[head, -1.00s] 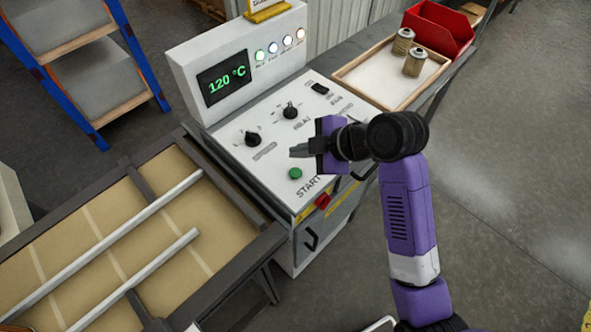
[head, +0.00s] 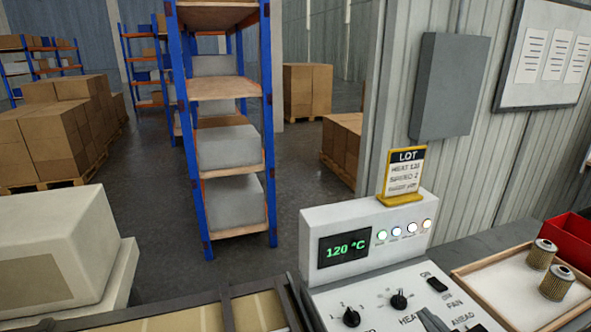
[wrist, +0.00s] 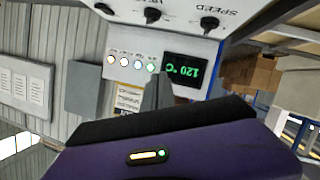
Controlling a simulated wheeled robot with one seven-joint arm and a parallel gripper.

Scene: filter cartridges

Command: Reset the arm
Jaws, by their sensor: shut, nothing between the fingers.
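My gripper (wrist: 155,93) shows in the wrist view as a purple body with its grey fingers together, nothing between them. The picture there is upside down, with the control panel beyond the fingers. In the head view only a grey finger part (head: 431,320) shows at the bottom edge, over the panel; the rest of my arm is out of frame. The control panel (head: 318,225) has a display (head: 345,248) reading 120 °C, several lit lamps, a speed knob (head: 351,317), a heat knob (head: 399,300) and a fan switch (head: 437,285).
A yellow-based lot card (head: 404,172) stands on the panel top. To the right, a wooden tray (head: 463,282) holds two filter cartridges (head: 543,254), with a red bin (head: 572,238) behind. A conveyor (head: 255,312) lies at the lower left. Shelving and boxes stand behind.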

